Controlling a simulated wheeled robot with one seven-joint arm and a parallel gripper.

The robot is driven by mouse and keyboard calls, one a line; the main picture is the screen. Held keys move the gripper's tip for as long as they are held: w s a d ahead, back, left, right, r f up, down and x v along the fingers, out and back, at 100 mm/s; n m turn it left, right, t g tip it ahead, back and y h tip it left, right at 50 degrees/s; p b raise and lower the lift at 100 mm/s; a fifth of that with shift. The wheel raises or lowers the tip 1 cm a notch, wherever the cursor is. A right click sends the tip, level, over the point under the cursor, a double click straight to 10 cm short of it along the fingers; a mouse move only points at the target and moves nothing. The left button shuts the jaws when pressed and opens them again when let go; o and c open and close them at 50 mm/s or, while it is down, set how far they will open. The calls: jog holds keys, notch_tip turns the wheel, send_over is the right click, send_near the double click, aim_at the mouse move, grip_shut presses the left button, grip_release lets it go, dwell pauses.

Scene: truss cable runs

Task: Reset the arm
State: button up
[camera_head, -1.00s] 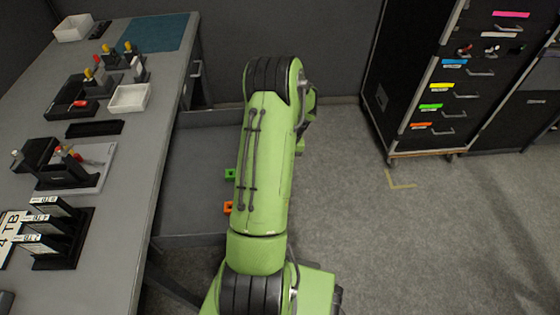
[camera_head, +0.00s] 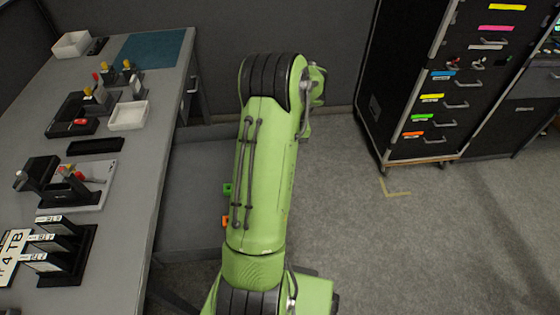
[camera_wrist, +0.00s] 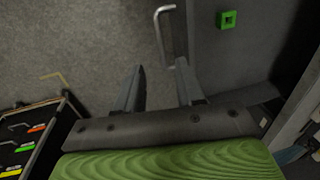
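My green arm (camera_head: 262,180) stretches forward over the floor beside the workbench in the head view, and it hides my gripper there. In the wrist view my gripper (camera_wrist: 158,82) has its two dark fingers apart, with nothing held between them. A metal drawer handle (camera_wrist: 160,32) shows past the fingertips, between the fingers in the picture; I cannot tell whether it touches them. The pulled-out grey drawer (camera_head: 185,220) lies to the left of my arm. It holds a green block (camera_head: 227,189), also in the wrist view (camera_wrist: 228,19), and an orange block (camera_head: 225,221).
The grey workbench (camera_head: 125,195) on the left carries a white tray (camera_head: 128,116), black holders and several small tools. A black drawer cabinet (camera_head: 425,85) with coloured labels stands at the back right. The floor (camera_head: 400,240) to the right of my arm is clear.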

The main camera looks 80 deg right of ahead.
jog(key=shift+s+d+r+p, duration=0.1)
jog(key=shift+s+r+p, duration=0.05)
jog(key=shift+r, duration=0.7)
jog(key=shift+s+r+p, duration=0.15)
jog(key=shift+r, duration=0.65)
